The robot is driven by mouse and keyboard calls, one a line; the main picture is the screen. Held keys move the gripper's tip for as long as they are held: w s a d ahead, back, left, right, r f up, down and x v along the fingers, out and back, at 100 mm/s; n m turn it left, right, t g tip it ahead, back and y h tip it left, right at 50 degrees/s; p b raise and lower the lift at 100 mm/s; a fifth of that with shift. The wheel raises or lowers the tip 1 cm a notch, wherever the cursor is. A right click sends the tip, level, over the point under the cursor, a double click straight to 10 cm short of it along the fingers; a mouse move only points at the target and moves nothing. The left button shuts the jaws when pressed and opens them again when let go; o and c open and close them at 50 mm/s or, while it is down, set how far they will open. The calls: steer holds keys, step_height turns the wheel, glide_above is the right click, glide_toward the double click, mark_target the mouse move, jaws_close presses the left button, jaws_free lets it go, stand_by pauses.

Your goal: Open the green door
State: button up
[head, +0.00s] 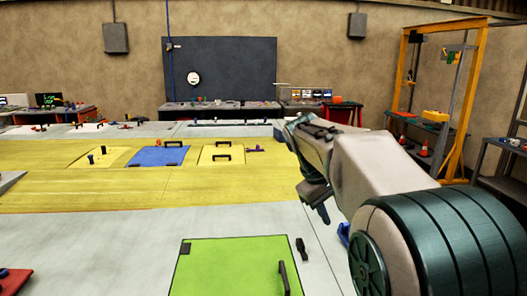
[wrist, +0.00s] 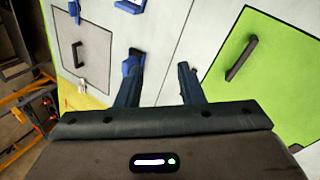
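The green door (head: 230,268) lies flat in the grey surface at the bottom middle of the head view, with its lower part cut off. It looks closed. Its dark handle (head: 284,278) is near its right edge, and a dark block (head: 185,248) is at its upper left corner. In the wrist view the green door (wrist: 275,80) is on the right, with its handle (wrist: 241,58) beyond my right finger. My gripper (wrist: 160,75) is open, with nothing between its fingers. It hangs above the surface, apart from the handle. In the head view my gripper (head: 322,203) points down.
A dark latch-like piece (head: 302,248) lies right of the door. A blue handle (wrist: 130,6) and a grey panel with a handle (wrist: 82,55) show in the wrist view. Blue (head: 158,156) and yellow (head: 222,155) panels lie farther back. An orange frame (head: 465,95) stands at right.

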steer(key=s+f+m+t+y+b, duration=0.1)
steer(key=s+f+m+y, duration=0.15)
steer(key=s+f, duration=0.65)
steer(key=s+f+m+t+y+b, duration=0.1)
steer(key=s+f+m+y+b, duration=0.3)
steer(key=s, duration=1)
step_height(320, 180, up, 5)
steer(key=n+h, duration=0.2)
glide_above(285, 279)
steer(key=s, duration=0.6)
steer(key=shift+t+y, duration=0.25)
steer(key=shift+t, duration=0.15)
steer(key=x, duration=0.4)
steer(key=p+x, duration=0.1)
steer(key=x, duration=0.3)
steer(key=p+x, duration=0.1)
steer(key=x, duration=0.3)
steer(key=shift+w+d+f, duration=0.15)
steer(key=shift+w+d, duration=0.05)
steer(key=shift+d, duration=0.1)
jaws_close()
steer(key=shift+a, duration=0.1)
